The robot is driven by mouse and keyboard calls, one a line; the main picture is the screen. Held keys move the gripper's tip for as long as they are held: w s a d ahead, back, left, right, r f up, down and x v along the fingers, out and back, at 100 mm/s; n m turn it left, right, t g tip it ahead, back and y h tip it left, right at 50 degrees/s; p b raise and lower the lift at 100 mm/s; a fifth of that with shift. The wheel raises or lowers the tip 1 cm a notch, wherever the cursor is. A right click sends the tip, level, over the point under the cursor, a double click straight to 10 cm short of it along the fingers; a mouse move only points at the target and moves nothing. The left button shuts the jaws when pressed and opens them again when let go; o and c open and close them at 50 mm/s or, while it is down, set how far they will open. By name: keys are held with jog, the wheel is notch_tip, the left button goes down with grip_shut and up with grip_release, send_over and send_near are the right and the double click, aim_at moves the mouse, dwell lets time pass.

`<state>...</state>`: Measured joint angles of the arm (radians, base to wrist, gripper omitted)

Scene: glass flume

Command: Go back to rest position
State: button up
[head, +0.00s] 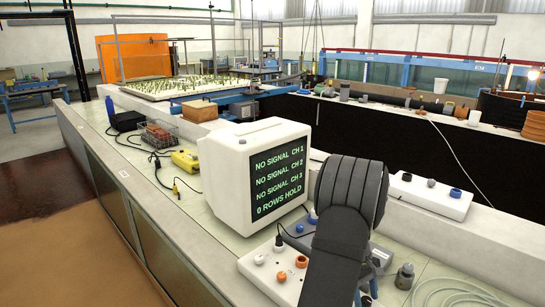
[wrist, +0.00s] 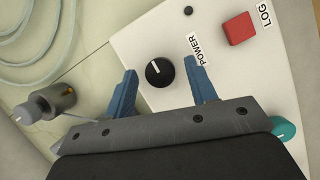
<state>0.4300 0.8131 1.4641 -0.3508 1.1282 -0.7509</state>
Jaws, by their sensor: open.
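My gripper (wrist: 161,68) shows in the wrist view with its two blue fingers spread apart and nothing between them but the view of a black knob (wrist: 160,72) beyond. The knob sits on a white panel (wrist: 215,105), near the label POWER. I cannot tell how far the fingertips are from the panel; no finger is seen touching the knob. A red square button (wrist: 239,28) marked LOG is at the upper right.
A white monitor (head: 222,175) reading NO SIGNAL stands left of my arm. A white box with knobs (head: 262,272) lies in front of it. A grey cylinder (head: 404,276) and clear coiled tubing (head: 465,292) lie to the right. A yellow meter (head: 186,160) is further left.

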jog(key=n, duration=0.2)
jog(key=n+t+h, duration=0.1)
jog(key=n, duration=0.2)
jog(key=shift+s+a+h, duration=0.1)
jog(key=shift+h, duration=0.2)
jog(key=shift+c, duration=0.2)
dwell(1.0)
